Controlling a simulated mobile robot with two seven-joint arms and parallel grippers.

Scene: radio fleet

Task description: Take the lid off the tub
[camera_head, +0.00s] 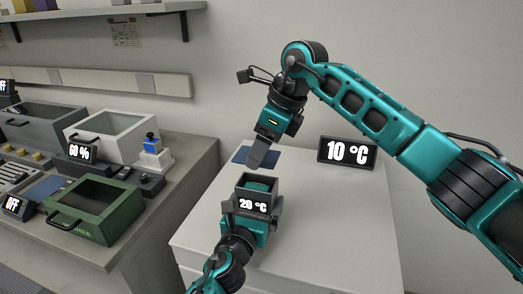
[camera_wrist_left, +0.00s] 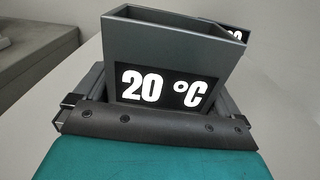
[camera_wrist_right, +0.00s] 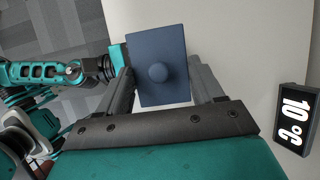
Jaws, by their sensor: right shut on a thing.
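The tub (camera_head: 241,200) is a dark grey open-topped box with a 20 °C display on its front. In the left wrist view the tub (camera_wrist_left: 160,38) stands between my left gripper's fingers. My left gripper (camera_head: 251,212) comes from the front; whether its fingers press the tub is unclear. The lid (camera_wrist_right: 150,50) is a dark blue square plate with a round knob, between the fingertips of my right gripper (camera_wrist_right: 160,70), which is shut on it. In the head view the lid (camera_head: 242,154) shows beyond the tub, partly hidden by the right gripper (camera_head: 262,158).
A 10 °C display (camera_head: 347,151) stands on the white table (camera_head: 330,220) at the right. At the left, a grey bench holds a green bin (camera_head: 105,215), a white bin (camera_head: 115,130) and a blue-topped device (camera_head: 152,150).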

